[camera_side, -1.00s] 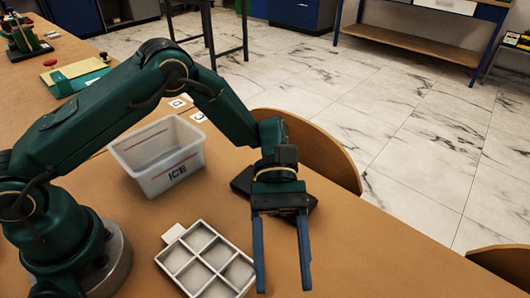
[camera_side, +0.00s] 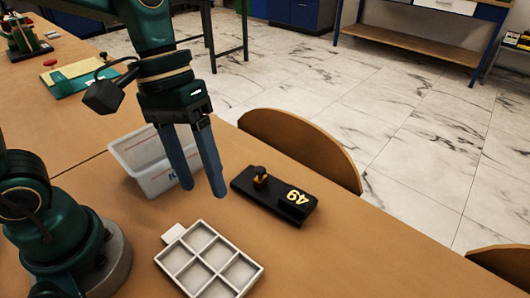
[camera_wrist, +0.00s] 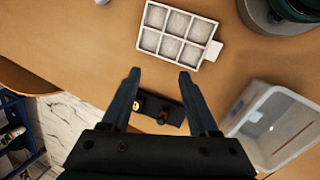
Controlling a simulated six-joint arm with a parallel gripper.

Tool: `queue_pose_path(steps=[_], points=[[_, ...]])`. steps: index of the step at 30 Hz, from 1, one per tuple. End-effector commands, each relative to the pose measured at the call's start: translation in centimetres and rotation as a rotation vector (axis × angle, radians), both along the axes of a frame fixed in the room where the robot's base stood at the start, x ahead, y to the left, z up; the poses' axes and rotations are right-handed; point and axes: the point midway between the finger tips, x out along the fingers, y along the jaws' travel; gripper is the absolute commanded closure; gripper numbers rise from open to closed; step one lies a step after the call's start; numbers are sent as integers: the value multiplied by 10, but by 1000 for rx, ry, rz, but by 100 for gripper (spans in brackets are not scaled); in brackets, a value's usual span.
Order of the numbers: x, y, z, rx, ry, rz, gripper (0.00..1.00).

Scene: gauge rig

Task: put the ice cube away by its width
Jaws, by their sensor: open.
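My gripper (camera_side: 203,190) is open, its two long blue fingers pointing down and empty. In the side view it hangs in front of the bin marked ICE (camera_side: 152,186) and partly covers its label. The wrist view shows my open fingertips (camera_wrist: 159,74) between the tray and the gauge. The white tray (camera_side: 178,239) has several compartments; they look pale and frosty in the wrist view (camera_wrist: 142,25), but I cannot tell which hold ice. The black gauge (camera_side: 243,187) has a brass-coloured part and yellow digits that seem to read 49. I cannot make out a separate ice cube.
The clear-walled bin also shows at right in the wrist view (camera_wrist: 262,148). A rounded brown chair back (camera_side: 300,140) stands past the table's far edge. The brown tabletop (camera_side: 350,250) is clear right of the tray and gauge.

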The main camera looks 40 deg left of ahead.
Motion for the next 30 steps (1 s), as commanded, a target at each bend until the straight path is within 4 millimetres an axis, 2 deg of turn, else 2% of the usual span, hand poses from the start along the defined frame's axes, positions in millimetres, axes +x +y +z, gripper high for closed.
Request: queue_pose_path(steps=[6,12,14,15,30], points=[[-15,42,12,165,-317,-90,39],[-22,67,15,295,-507,-151,39],[-24,71,15,318,-537,-160,39],[-24,73,16,331,-552,-166,32],[-25,76,16,346,-570,-171,32]])
